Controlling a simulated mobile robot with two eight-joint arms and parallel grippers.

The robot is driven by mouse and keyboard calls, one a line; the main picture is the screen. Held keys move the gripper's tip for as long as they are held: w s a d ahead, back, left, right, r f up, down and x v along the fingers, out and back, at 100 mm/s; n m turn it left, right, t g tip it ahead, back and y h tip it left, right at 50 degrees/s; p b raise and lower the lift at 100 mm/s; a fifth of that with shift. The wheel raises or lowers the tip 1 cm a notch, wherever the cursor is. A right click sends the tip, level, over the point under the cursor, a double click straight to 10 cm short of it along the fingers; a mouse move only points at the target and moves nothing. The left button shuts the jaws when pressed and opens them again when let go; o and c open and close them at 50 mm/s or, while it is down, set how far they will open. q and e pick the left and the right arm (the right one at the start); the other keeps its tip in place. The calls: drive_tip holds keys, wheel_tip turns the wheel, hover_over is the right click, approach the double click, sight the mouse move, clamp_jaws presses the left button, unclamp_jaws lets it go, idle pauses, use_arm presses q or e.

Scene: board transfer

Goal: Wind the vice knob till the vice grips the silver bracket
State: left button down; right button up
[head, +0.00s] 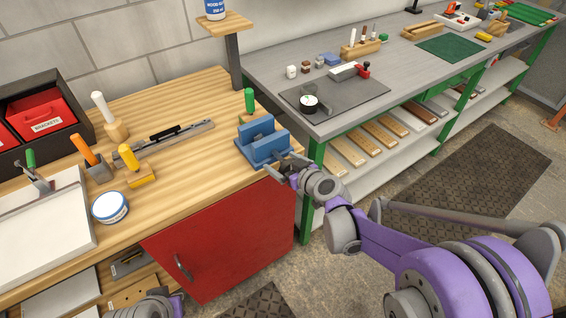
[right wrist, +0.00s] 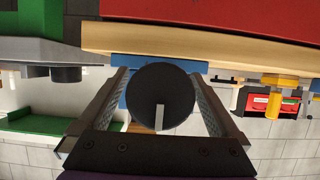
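The blue vice (head: 262,153) stands at the right front corner of the wooden bench. I cannot make out a silver bracket between its jaws. My right gripper (head: 286,172) is at the vice's front side. In the right wrist view the vice knob (right wrist: 160,88) is a dark disc with a pale mark pointing down. The fingers of my right gripper (right wrist: 160,80) stand either side of the knob, seemingly with slight gaps, so it looks open around it. My left gripper (head: 172,304) is partly in view at the bottom edge, below the bench; its fingers are unclear.
A metal rail (head: 188,134), a green-handled tool (head: 249,100) and a yellow-handled tool (head: 128,157) are on the wooden bench. A red bin (head: 42,116) marked BRACKETS is at the left. A grey bench (head: 270,66) stands behind to the right. The floor before it is open.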

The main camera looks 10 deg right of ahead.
drive_tip(key=c, duration=1.2)
drive_tip(key=m+y, duration=0.1)
drive_tip(key=m, duration=0.1)
drive_tip(key=shift+m+g+y, duration=0.3)
drive_tip(key=shift+m+y, duration=0.1)
drive_tip(key=m+y+b, duration=0.1)
drive_tip(key=m+y, duration=0.1)
drive_tip(key=shift+a+m+b, duration=0.1)
drive_tip(key=shift+m+b, duration=0.2)
drive_tip(key=m+y+b, duration=0.2)
drive_tip(key=m, duration=0.2)
drive_tip(key=shift+s+a, duration=0.1)
drive_tip(key=shift+r+m+t+y+b, duration=0.2)
drive_tip(key=shift+m+y+b, duration=0.35)
drive_tip(key=shift+m, duration=0.4)
drive_tip(key=shift+r+m+t+y+b, duration=0.1)
drive_tip(key=shift+m+t+y+b, duration=0.2)
drive_tip(key=shift+m+b, duration=0.55)
drive_tip(key=shift+m, duration=0.3)
